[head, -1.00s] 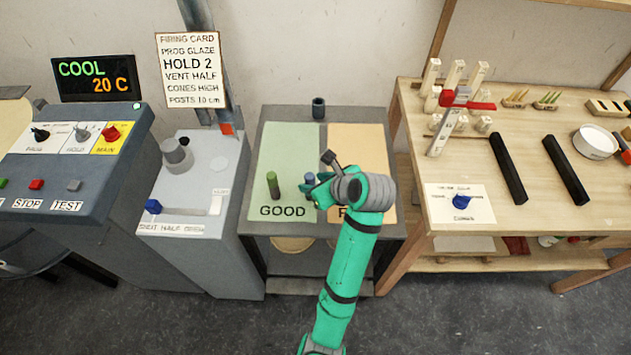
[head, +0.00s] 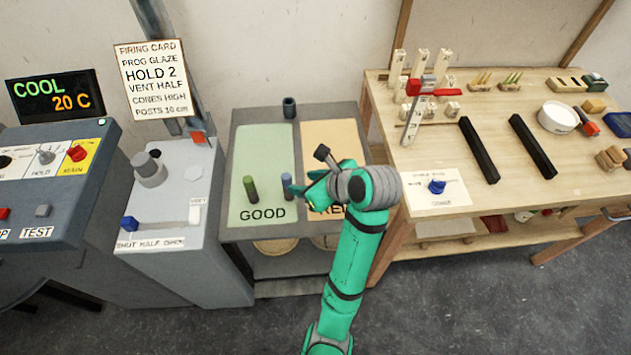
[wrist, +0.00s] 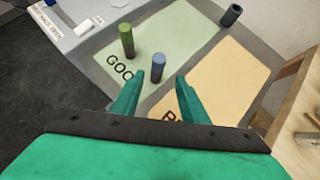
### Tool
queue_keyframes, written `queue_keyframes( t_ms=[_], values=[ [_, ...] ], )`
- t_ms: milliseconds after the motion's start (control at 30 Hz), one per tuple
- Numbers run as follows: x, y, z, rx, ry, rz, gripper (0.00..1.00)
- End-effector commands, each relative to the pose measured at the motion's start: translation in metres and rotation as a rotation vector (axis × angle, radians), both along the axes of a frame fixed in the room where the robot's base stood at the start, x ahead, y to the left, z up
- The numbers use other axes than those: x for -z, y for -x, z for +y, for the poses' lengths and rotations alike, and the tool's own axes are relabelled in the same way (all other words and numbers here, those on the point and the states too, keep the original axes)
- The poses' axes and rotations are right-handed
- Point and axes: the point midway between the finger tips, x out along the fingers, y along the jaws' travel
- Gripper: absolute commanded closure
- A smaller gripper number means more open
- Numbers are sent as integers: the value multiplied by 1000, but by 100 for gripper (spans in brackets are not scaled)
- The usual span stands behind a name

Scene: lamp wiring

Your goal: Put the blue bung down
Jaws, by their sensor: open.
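The blue bung (head: 287,186) stands upright on the green GOOD panel (head: 262,165), near its right edge. It also shows in the wrist view (wrist: 158,67), just beyond my fingertips and apart from them. My gripper (head: 308,190) is open and empty, at the right of the bung in the head view. In the wrist view my two fingers (wrist: 168,76) are spread, with clear space between them. The green bung (head: 250,188) stands upright on the same panel, left of the blue one, and shows in the wrist view (wrist: 127,40).
An orange panel (head: 330,142) lies beside the green one, its lettering partly hidden by my arm. A dark cup (head: 289,107) stands at the table's back. A grey control box (head: 172,200) is at the left. A wooden bench (head: 500,95) with black bars is at the right.

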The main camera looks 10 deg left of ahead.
Motion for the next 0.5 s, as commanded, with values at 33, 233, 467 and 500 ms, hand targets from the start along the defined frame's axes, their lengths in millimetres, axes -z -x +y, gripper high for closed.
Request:
queue_keyframes(
  t_ms=[33,233,467,500],
  values=[
    [-2,0,-2,3,1,-3,60],
    [-8,2,-6,3,-1,-6,60],
    [-14,5,-11,4,0,-5,60],
    [-14,6,-12,4,0,-3,60]
  ],
)
